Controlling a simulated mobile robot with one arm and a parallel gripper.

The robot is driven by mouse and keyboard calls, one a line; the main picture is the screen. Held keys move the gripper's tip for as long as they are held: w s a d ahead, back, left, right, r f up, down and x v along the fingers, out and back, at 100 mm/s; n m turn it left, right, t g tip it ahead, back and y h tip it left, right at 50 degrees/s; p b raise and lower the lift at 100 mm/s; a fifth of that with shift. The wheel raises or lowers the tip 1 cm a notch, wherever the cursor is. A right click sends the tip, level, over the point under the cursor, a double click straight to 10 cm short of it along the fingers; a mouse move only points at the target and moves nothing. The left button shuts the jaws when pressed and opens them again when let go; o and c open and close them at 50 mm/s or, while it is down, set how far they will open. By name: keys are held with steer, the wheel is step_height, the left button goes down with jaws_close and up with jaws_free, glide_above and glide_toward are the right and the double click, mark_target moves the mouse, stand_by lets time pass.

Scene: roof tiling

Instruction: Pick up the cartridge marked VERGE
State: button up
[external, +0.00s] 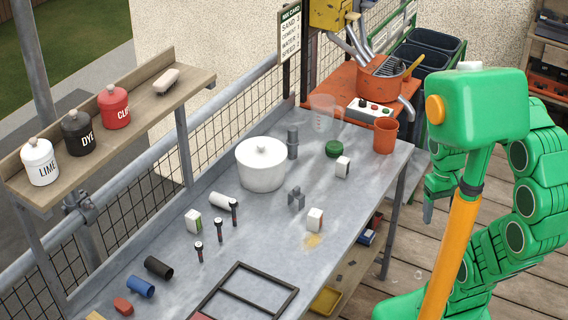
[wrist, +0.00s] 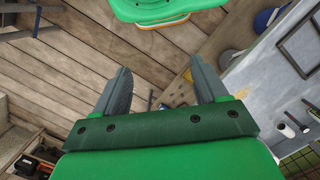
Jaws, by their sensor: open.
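No marking VERGE is readable on any item in these frames. Short tubes lie on the grey workbench (external: 270,232) in the external view: a white one (external: 223,201), a black one (external: 158,267) and a blue one (external: 140,287). Small white boxes with coloured sides also stand there, one at left (external: 194,221), one at right (external: 315,219) and one farther back (external: 342,166). I cannot tell which of these is the cartridge. My gripper (wrist: 160,66) is open and empty. In the external view it hangs right of the bench, apart from all these items.
A white lidded pot (external: 261,166), a clear jug (external: 322,113) and an orange cup (external: 385,135) stand on the bench. A black frame (external: 244,294) lies near its front. A shelf (external: 90,123) with labelled jars runs along the left. Wooden decking (wrist: 60,60) lies below my gripper.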

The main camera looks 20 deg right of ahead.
steer(key=w+d+r+t+h, duration=0.1)
steer(key=w+d+r, duration=0.15)
steer(key=w, duration=1.25)
steer(key=n+t+h, duration=0.8)
steer(key=n+h, duration=0.1)
steer(key=n, duration=1.3)
glide_above(313, 216)
steer(key=s+d, duration=0.2)
steer(key=d, duration=0.4)
step_height(313, 216, down, 18)
steer(key=a+f+n+t, duration=0.1)
steer(key=a+n, duration=0.1)
steer(key=a, duration=0.1)
steer(key=s+a+f+n+t, duration=0.1)
steer(key=a+f+n, duration=0.1)
steer(key=a, duration=0.1)
steer(key=s+a+f+n+t+y, duration=0.1)
steer(key=a+f+n, duration=0.1)
steer(key=a, duration=0.1)
steer(key=shift+a, duration=0.1)
steer(key=shift+x, duration=3.85)
steer(key=shift+a+f, duration=0.15)
steer(key=shift+a, duration=0.05)
steer(key=c, duration=1.1)
